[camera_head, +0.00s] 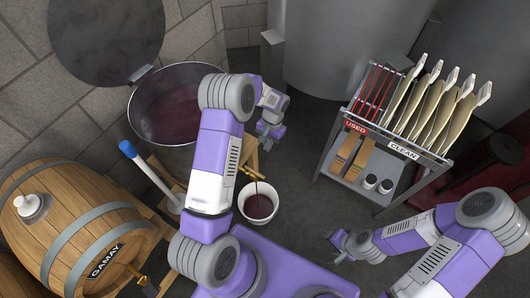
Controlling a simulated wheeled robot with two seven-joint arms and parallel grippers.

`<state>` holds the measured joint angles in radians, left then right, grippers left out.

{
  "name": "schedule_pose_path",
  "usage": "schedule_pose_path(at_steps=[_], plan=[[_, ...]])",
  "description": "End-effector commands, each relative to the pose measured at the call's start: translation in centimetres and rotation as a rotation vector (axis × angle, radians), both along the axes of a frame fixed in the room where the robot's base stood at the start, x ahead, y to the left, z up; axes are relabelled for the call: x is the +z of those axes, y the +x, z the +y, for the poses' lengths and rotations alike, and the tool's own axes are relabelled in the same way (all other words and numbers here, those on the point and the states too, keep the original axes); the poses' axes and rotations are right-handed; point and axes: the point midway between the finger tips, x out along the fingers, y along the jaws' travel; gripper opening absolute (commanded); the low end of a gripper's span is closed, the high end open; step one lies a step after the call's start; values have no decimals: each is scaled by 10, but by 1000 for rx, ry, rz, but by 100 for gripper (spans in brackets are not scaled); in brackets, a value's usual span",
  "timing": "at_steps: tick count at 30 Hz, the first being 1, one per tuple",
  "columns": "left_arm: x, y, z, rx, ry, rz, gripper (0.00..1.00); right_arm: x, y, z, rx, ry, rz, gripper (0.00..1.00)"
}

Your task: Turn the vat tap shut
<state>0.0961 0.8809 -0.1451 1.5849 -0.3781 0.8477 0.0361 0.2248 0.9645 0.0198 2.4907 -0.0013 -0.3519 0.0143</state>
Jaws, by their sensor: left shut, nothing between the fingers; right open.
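The vat (140,128) is an open steel vessel of dark red liquid at upper left, partly behind my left arm. A thin dark red stream runs from the tap (252,173) on its right side into a white bucket (245,213) below. The tap is small and partly hidden, and I cannot make out its handle's angle. My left gripper (266,146) is shut and empty just above the tap; I cannot tell whether it touches it. My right gripper (337,250) is open and empty over the floor at lower right of the bucket.
A wooden barrel (75,215) marked GAMAY lies at left, with a blue-topped pole (150,168) beside it. A grey rack (325,160) with USED and CLEAN labels, upright plates and small jars stands at right. Dark floor (310,205) between bucket and rack is clear.

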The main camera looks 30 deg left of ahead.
Motion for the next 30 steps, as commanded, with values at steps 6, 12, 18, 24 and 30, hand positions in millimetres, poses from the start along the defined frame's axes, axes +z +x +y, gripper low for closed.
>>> schedule_pose_path(at_steps=[6, 12, 18, 24, 30], plan=[[-49, -10, 1, -1, -1, 4, 0, -17, 0, 0, 0, 0, 0, 63], [-90, -18, 1, 1, -1, 4, 0, -29, 0, 0, 0, 0, 0, 63], [-101, -41, 3, 0, -1, 2, 0, -35, 0, 0, 0, 0, 0, 63], [-106, -50, 4, 0, 0, 0, 0, -37, 0, 0, 0, 0, 0, 63], [-106, -50, 4, 0, 0, 0, 0, -37, 0, 0, 0, 0, 0, 63]])
